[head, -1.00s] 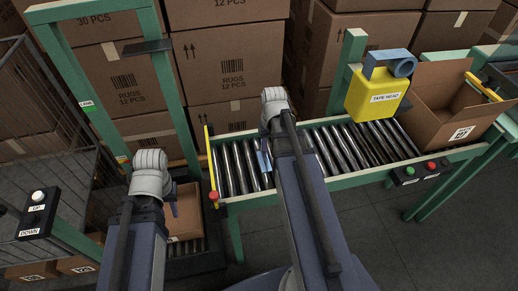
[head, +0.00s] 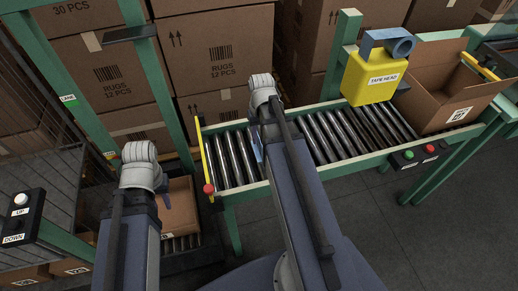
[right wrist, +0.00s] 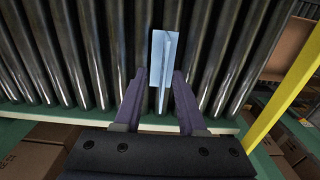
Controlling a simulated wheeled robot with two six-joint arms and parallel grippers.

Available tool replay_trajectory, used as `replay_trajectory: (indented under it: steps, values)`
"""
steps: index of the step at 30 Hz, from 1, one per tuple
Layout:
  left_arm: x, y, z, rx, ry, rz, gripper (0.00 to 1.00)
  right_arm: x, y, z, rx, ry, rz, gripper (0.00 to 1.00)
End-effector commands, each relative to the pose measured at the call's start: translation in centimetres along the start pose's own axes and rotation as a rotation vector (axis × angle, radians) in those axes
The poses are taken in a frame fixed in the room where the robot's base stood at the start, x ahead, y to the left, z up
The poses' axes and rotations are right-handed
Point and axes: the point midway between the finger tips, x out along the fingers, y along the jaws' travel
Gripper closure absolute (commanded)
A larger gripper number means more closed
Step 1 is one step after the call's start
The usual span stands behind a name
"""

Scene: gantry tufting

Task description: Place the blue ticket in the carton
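The blue ticket (right wrist: 158,50) is a pale blue strip on the conveyor rollers, with a narrow raised-looking ridge along it. In the head view a sliver of it (head: 257,151) shows beside my right arm. My right gripper (right wrist: 160,75) is open, with its purple fingers on either side of the ticket's near end; a gap shows on both sides. An open carton (head: 430,100) stands at the conveyor's right end. My left gripper (head: 165,199) hangs by another carton (head: 181,212) at the lower left; its finger opening is not clear.
A yellow tape head (head: 372,77) stands over the conveyor between the ticket and the right-hand carton. A yellow bar (head: 205,155) edges the conveyor's left end. A button box (head: 419,154) sits on the front rail. Stacked rug boxes (head: 225,55) fill the back.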

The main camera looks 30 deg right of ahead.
Motion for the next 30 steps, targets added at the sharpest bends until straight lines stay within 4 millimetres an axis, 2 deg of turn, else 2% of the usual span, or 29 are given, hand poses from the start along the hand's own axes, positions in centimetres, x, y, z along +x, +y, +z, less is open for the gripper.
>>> replay_trajectory:
  steps: [5,18,26,30]
  values:
    - [0.4,0.0,0.0,0.000,0.000,0.000,0.66,0.4,-0.1,-0.1,0.000,0.000,0.000,0.60]
    - [5.1,0.5,-0.3,0.000,0.000,0.000,0.66,5.1,-0.5,-0.5,0.000,0.000,0.000,0.60]
    - [5.0,0.5,-0.3,0.000,0.000,0.000,0.66,5.1,-0.5,-0.5,0.000,0.000,0.000,0.60]
    - [5.0,0.5,-0.3,0.000,0.000,0.000,0.66,5.0,-0.5,-0.5,0.000,0.000,0.000,0.72]
